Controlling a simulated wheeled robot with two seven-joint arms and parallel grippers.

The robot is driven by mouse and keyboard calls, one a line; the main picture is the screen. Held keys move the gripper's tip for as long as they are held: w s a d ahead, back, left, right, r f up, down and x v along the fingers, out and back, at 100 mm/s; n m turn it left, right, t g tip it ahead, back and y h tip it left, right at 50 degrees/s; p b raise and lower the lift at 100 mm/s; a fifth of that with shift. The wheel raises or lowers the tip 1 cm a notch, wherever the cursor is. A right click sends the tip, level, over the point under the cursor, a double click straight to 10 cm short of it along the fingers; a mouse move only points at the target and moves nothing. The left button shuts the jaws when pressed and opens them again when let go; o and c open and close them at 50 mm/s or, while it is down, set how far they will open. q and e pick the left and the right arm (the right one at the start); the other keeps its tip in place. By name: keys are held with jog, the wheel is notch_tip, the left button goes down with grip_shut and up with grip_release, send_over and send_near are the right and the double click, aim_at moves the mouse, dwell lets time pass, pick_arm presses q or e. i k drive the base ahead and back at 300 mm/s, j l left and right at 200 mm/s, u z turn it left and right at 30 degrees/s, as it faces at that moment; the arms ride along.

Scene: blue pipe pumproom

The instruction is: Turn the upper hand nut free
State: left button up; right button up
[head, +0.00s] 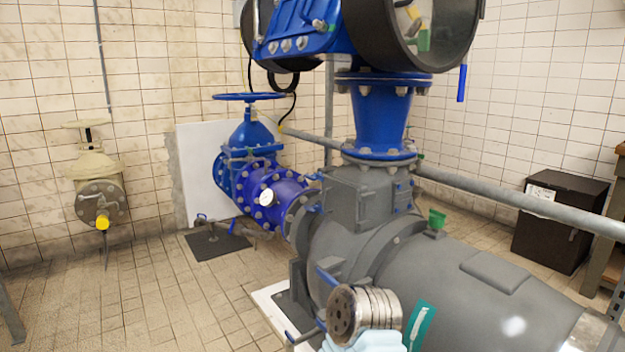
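I cannot make out for sure which part is the upper hand nut, and no lower one can be told apart from it. Small blue and green fittings show on the machinery, including a green cup-shaped cap (437,218) on top of the grey pump housing (470,275). Neither of my grippers can be made out in the head view. A round metal stack of discs with a pale blue part under it is at the bottom centre, and I cannot tell whether it is part of my arm. No contact between a gripper and a fitting shows.
A blue valve with a handwheel (248,97) joins a flanged blue pipe (268,192) left of the pump. A grey rail (500,190) crosses on the right. A black box (560,215) stands by the right wall.

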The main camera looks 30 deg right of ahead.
aim_at(318, 174)
jog(key=i+j+z, duration=0.1)
jog(key=i+z, duration=0.2)
jog(key=z, duration=0.15)
jog(key=i+j+z, duration=0.2)
jog(key=z, duration=0.25)
